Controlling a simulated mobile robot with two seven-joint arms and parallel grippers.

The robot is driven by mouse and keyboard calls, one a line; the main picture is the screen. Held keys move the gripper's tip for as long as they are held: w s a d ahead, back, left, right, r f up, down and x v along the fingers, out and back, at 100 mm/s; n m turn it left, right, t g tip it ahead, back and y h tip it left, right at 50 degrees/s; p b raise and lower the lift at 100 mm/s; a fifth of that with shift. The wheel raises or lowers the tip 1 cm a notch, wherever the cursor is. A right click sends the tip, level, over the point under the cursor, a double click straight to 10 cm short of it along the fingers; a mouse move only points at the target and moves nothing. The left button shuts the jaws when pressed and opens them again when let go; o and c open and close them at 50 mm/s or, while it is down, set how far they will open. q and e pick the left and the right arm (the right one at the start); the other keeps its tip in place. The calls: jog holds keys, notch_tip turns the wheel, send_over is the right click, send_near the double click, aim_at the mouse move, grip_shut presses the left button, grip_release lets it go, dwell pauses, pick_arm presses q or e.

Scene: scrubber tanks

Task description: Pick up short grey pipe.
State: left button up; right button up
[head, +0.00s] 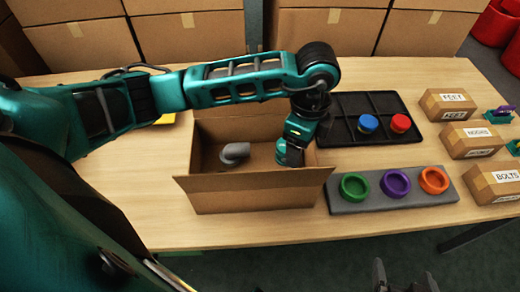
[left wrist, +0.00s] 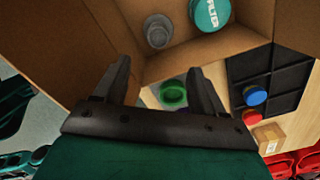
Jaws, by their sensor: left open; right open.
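The short grey pipe (head: 235,152) lies in the left part of the open cardboard box (head: 245,196) in the head view. A round grey shape inside the box in the left wrist view (left wrist: 158,31) appears to be the same pipe. My left arm reaches over the box, with its wrist down in the box to the right of the pipe. The left fingertips are hidden in the head view. My right gripper (head: 405,278) is open and empty at the bottom edge.
A grey holder (head: 396,201) with green, purple and orange rings stands right of the box. Behind it is a black tray (head: 345,132) with blue and red pieces. Labelled cartons (head: 478,139) line the table's right. The box walls and flaps surround the pipe.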

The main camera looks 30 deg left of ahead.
pick_arm(q)
jog(key=f, duration=0.5)
jog(key=s+f, duration=0.1)
jog(key=f, duration=0.1)
jog(key=shift+s+a+f, duration=0.1)
jog(key=shift+a+f, duration=0.15)
jog(key=shift+a, duration=0.15)
jog(key=shift+w+d+f+b, duration=0.1)
jog(key=shift+w+f+b, duration=0.15)
jog(key=shift+f, duration=1.15)
jog(key=shift+w+f+b, duration=0.15)
jog(key=shift+f+b, duration=0.1)
jog(key=shift+f, duration=1.1)
pick_arm(e)
jog(key=shift+s+a+f, duration=0.35)
jog(key=shift+s+f, duration=0.2)
jog(key=shift+f, duration=0.05)
pick_arm(q)
jog(key=c, duration=1.1)
jog(key=shift+r, duration=0.15)
jog(key=shift+c, duration=0.2)
